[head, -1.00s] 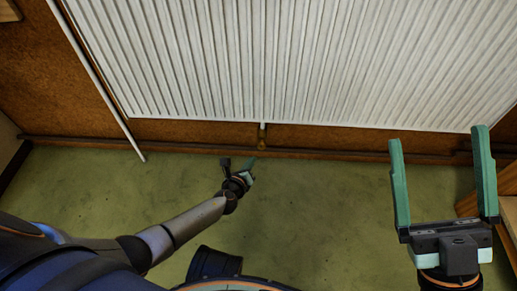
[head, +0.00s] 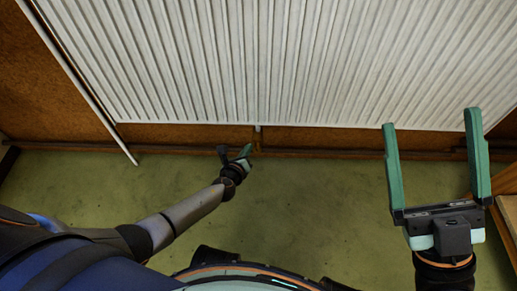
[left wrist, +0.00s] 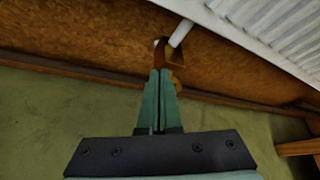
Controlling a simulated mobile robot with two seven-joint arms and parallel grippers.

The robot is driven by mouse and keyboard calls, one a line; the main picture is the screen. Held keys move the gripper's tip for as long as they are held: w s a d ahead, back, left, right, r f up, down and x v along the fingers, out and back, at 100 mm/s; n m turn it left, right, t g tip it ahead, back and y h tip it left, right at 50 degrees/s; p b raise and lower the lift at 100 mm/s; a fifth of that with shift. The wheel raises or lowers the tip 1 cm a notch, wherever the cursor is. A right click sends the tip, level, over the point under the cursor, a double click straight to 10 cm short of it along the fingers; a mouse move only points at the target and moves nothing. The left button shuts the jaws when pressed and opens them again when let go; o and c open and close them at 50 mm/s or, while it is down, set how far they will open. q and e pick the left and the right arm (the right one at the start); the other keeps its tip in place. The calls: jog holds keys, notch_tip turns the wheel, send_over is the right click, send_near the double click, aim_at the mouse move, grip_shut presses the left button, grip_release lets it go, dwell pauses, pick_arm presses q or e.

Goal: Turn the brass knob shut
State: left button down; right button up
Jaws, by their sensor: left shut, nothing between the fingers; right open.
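The brass knob (left wrist: 174,54) sits low on the wall under the radiator, at the lower end of a short white pipe (left wrist: 181,33). In the head view the brass (head: 256,146) is very small. My left gripper (head: 245,150) is just left of it and below it there. In the left wrist view its two green fingers (left wrist: 160,72) are together and empty, pointing at the brass. The fingertips overlap the brass's left side in that view; I cannot tell whether they touch it. My right gripper (head: 431,118) is open and empty at the right, far from the knob.
A white ribbed radiator (head: 290,60) covers most of the brown wall (head: 180,134). A thin white pipe (head: 103,125) runs down at its left. A dark skirting board (head: 330,153) edges the green floor (head: 310,210), which is clear. Wooden furniture (head: 508,212) stands at the right edge.

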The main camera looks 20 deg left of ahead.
pick_arm(q)
jog(key=shift+d+f, duration=0.2)
jog(key=shift+d, duration=0.05)
dwell(0.6)
jog(key=shift+w+d+r, duration=0.1)
jog(key=shift+d+r, duration=0.05)
jog(key=shift+r, duration=0.05)
jog(key=shift+w+d+r, duration=0.1)
jog(key=shift+d+r, duration=0.1)
jog(key=shift+d, duration=0.1)
jog(key=shift+w+d+r, duration=0.15)
jog(key=shift+d, duration=0.35)
dwell(0.4)
jog(key=shift+r, duration=0.1)
